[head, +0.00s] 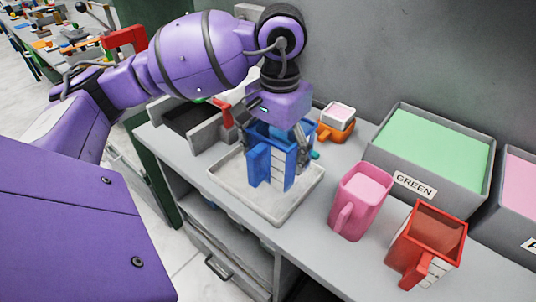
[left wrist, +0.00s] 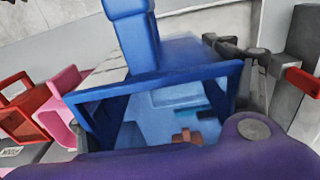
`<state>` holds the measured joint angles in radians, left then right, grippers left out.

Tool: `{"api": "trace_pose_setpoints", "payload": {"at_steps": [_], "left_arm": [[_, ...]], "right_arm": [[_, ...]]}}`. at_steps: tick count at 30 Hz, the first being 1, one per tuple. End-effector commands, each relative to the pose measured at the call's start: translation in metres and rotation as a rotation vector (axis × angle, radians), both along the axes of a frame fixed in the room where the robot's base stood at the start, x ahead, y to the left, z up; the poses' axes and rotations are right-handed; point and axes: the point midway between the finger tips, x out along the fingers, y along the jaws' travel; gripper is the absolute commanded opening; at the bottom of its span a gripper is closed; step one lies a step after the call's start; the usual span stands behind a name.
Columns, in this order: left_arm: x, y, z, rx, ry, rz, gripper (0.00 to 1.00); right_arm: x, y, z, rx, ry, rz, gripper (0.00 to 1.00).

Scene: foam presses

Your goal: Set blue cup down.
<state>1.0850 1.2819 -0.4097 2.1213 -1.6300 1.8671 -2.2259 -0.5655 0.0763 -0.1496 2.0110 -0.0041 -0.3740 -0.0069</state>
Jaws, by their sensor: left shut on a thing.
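The blue cup (head: 270,157) is upright at the pale square tray (head: 227,178) on the bench in the head view. I cannot tell whether its base touches the tray. My left gripper (head: 277,140) comes down from above and is shut on the blue cup, with its dark fingers at the cup's sides. In the left wrist view the blue cup (left wrist: 152,75) fills the middle, its open rim facing the camera and its handle at the top. Part of the cup is hidden by the gripper. My right gripper is not in view.
A pink cup (head: 360,199) and a red cup (head: 427,245) stand to the right of the tray. The grey bin labelled GREEN (head: 414,185) is behind them. A small orange item (head: 335,130) and a grey press with a red handle (head: 207,130) are behind the tray.

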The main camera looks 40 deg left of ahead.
Motion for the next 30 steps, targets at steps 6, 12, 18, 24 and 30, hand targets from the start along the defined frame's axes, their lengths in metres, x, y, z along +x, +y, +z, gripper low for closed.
{"api": "trace_pose_setpoints", "payload": {"at_steps": [6,12,18,24,30], "left_arm": [[0.022,0.041,-0.032,0.000,0.004,0.004,0.50],[0.034,0.059,-0.058,-0.001,-0.001,0.002,0.50],[0.037,0.065,-0.068,-0.001,0.001,0.001,0.50],[0.039,0.068,-0.096,-0.003,0.001,0.000,0.50],[0.040,0.069,-0.103,0.001,-0.003,-0.001,0.50]], "right_arm": [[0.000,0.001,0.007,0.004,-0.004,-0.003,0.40],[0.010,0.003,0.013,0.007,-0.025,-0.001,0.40],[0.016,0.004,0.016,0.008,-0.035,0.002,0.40],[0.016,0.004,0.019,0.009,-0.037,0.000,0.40],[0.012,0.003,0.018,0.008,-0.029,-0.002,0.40]]}}
